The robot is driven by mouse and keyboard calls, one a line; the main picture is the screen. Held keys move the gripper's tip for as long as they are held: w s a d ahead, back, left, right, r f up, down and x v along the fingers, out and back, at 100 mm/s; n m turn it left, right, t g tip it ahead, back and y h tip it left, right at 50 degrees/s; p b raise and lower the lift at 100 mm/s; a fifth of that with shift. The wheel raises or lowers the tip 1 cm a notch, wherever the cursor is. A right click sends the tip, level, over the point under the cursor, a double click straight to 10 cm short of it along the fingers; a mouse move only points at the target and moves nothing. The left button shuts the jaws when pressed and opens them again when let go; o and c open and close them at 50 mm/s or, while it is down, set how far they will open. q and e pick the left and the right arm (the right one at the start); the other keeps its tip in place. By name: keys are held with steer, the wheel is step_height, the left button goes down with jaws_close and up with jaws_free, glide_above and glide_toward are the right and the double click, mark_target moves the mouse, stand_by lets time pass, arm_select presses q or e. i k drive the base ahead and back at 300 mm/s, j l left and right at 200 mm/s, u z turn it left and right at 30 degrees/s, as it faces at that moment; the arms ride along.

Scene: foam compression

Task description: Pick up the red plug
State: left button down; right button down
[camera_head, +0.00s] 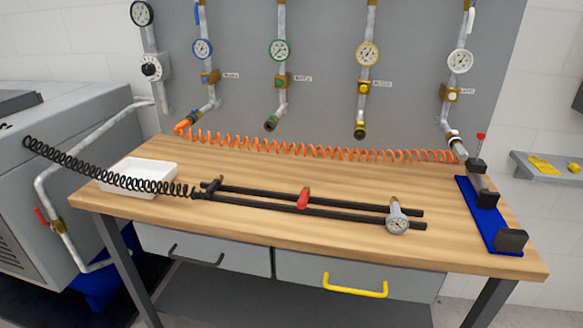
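A small red piece with a brass top (303,199) sits on two parallel black bars (345,211) near the middle of the wooden table. It looks like the red plug, but it is too small to be sure. Neither of my grippers shows in the head view, and nothing is seen touching the red piece.
A round gauge (397,219) sits at the bars' right end. A black coiled hose (90,173) passes over a white tray (125,188) at left. An orange coiled hose (320,151) lies along the back. A blue-based fixture (489,220) stands at right. The front table strip is clear.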

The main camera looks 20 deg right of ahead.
mark_target(305, 193)
steer(key=i+j+z, duration=0.55)
steer(key=j+z, duration=0.2)
